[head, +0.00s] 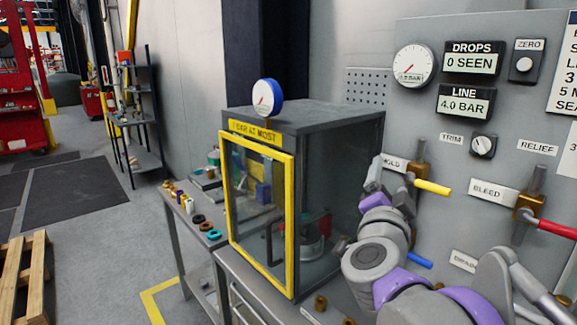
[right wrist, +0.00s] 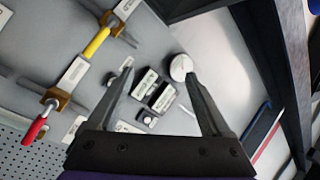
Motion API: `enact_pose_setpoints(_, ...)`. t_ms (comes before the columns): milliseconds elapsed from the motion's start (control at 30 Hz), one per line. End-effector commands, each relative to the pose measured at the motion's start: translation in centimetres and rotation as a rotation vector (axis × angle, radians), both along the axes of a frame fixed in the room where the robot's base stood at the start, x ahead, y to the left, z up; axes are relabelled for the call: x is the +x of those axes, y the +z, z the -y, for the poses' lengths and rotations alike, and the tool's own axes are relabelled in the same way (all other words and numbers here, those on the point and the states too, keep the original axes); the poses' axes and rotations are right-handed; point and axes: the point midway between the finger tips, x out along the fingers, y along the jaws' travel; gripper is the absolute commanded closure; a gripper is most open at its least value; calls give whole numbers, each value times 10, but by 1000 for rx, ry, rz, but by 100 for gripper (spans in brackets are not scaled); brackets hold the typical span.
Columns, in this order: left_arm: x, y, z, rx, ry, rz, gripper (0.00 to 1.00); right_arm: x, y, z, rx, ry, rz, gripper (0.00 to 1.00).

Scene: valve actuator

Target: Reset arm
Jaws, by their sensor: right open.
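My right gripper (head: 390,180) is in front of the valve panel (head: 428,125), near the yellow-handled valve (head: 432,187); its arm comes in from the lower right. In the right wrist view its two fingers (right wrist: 160,85) are spread apart with nothing between them. Beyond them that view shows the panel's round gauge (right wrist: 180,67) and displays, with the yellow handle (right wrist: 97,43) and red handle (right wrist: 36,128) to the left. My left gripper is not in view.
A test cabinet (head: 360,135) with a yellow-framed door stands left of my right arm; the door looks closed. A blue handle (head: 419,260) and a red handle (head: 557,230) stick out from the panel. A bench with small rings (head: 214,234) stands left. Open floor lies farther left.

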Motion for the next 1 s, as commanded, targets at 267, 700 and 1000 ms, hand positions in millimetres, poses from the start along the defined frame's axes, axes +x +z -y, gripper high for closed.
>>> enact_pose_setpoints(267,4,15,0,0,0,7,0,-38,-139,-70,-314,492,-310,18)
enact_pose_setpoints(700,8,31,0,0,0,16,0,-208,-392,-30,-573,746,-1114,18)
enact_pose_setpoints(1000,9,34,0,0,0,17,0,-256,-432,-6,-590,734,-1308,18)
